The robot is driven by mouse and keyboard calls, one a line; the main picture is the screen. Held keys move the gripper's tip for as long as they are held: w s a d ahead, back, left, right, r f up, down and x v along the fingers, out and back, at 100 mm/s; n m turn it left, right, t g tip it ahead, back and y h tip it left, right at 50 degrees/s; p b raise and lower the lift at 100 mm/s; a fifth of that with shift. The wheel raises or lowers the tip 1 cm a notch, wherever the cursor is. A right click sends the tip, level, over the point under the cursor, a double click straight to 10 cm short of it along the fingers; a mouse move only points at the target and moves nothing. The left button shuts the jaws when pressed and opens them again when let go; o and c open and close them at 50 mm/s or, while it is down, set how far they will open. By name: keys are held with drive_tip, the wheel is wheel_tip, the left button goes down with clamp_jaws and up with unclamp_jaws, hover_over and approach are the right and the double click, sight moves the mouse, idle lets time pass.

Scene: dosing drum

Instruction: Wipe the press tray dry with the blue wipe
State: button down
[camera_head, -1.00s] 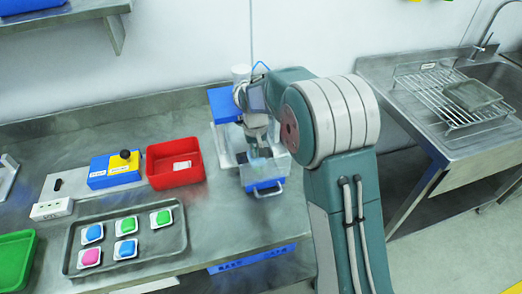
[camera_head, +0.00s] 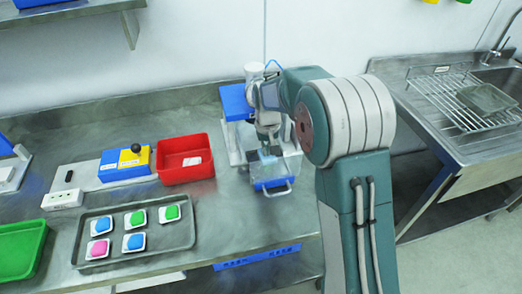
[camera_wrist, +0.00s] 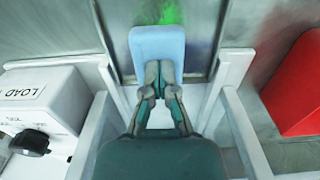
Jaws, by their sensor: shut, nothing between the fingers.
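The press (camera_head: 238,101) has a blue top plate, pale posts and a tray (camera_head: 274,183) with a blue front and handle. In the wrist view the tray's grey metal floor (camera_wrist: 112,25) shows, with a green smear (camera_wrist: 172,12) on it. A pale blue pad (camera_wrist: 157,42), which looks like the blue wipe, lies at my fingertips over the tray. My gripper (camera_wrist: 158,68) is shut, with its fingertips together at the pad's near edge. I cannot tell whether they touch it. In the head view my gripper (camera_head: 269,146) points down over the tray and partly hides it.
A red bin (camera_head: 186,159) stands left of the press, with a blue-and-yellow box (camera_head: 125,163) beyond it. A grey tray (camera_head: 183,235) holds several coloured pads. A white LOAD-marked box (camera_wrist: 40,105) and pale posts (camera_wrist: 235,80) flank my gripper closely. A sink with a rack (camera_head: 455,98) is right.

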sight(247, 154)
drive_tip(key=shift+w+d+r, duration=0.1)
drive_tip(key=shift+w+d, duration=0.05)
drive_tip(key=shift+d, duration=0.65)
drive_tip(key=shift+s+a, duration=0.2)
drive_tip(key=shift+a, duration=0.75)
drive_tip(key=shift+s+a, duration=0.15)
drive_tip(key=shift+a, duration=0.75)
drive_tip(key=shift+a+f, duration=0.1)
drive_tip(key=shift+f, duration=0.1)
drive_tip(key=shift+s+a+f, duration=0.1)
drive_tip(key=shift+s+a, duration=0.1)
drive_tip(key=shift+a, duration=0.7)
drive_tip(key=shift+s+a, duration=0.15)
drive_tip(key=shift+a, duration=0.7)
drive_tip(key=shift+s+a+r, duration=0.2)
drive_tip(key=shift+a+r, duration=0.4)
drive_tip(key=shift+a, duration=0.25)
drive_tip(key=shift+s+a+r, duration=0.15)
drive_tip(key=shift+s+r, duration=0.05)
drive_tip(key=shift+s, duration=0.6)
drive_tip(key=shift+s+a+r, duration=0.1)
drive_tip(key=shift+s+r, duration=0.15)
drive_tip(key=shift+s, duration=0.55)
drive_tip(key=shift+s+a+r, duration=0.15)
drive_tip(key=shift+s+r, duration=0.05)
drive_tip(key=shift+s, duration=0.6)
